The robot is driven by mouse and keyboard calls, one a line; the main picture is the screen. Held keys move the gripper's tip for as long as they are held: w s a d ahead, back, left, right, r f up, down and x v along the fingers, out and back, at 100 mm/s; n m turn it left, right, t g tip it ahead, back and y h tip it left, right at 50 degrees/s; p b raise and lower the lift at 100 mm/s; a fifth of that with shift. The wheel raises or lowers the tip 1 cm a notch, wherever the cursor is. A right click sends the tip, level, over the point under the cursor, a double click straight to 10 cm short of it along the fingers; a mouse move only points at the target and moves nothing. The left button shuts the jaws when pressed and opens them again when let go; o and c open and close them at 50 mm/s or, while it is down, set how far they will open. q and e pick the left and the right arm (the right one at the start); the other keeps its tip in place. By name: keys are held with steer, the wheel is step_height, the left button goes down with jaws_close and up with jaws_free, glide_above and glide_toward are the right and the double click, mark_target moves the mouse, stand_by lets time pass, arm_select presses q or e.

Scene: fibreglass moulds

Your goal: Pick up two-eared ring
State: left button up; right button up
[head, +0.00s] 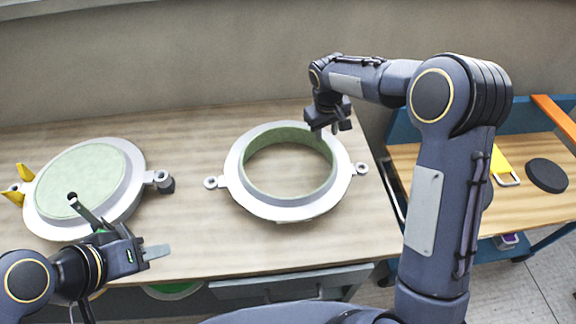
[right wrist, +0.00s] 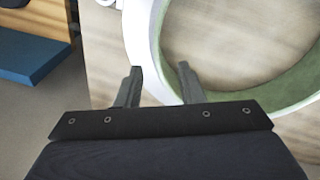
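The two-eared ring (head: 239,189) lies flat on the wooden table, white outside with a pale green inner wall and one ear at each side. It also shows in the right wrist view (right wrist: 142,40). My right gripper (head: 331,131) is over the ring's far right rim. In the right wrist view its two fingers (right wrist: 158,80) stand apart, with the ring's wall ahead between them; I cannot tell whether they touch it. My left gripper (head: 115,228) is open and empty, near the front edge of the round mould at the left.
A round mould (head: 85,180) with a green face and a yellow clamp (head: 18,183) lies at the left of the table. A wooden-topped cart (head: 530,205) at the right holds a black disc (head: 547,175) and a yellow item (head: 502,166).

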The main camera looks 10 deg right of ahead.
mark_target(326, 144)
steer(key=f, duration=0.3)
steer(key=f+p, duration=0.1)
steer(key=f, duration=0.1)
steer(key=shift+w+d, duration=0.15)
steer(key=shift+d, duration=0.15)
jaws_close()
steer(key=shift+r, duration=0.1)
steer(key=shift+r, duration=0.1)
stand_by(0.8)
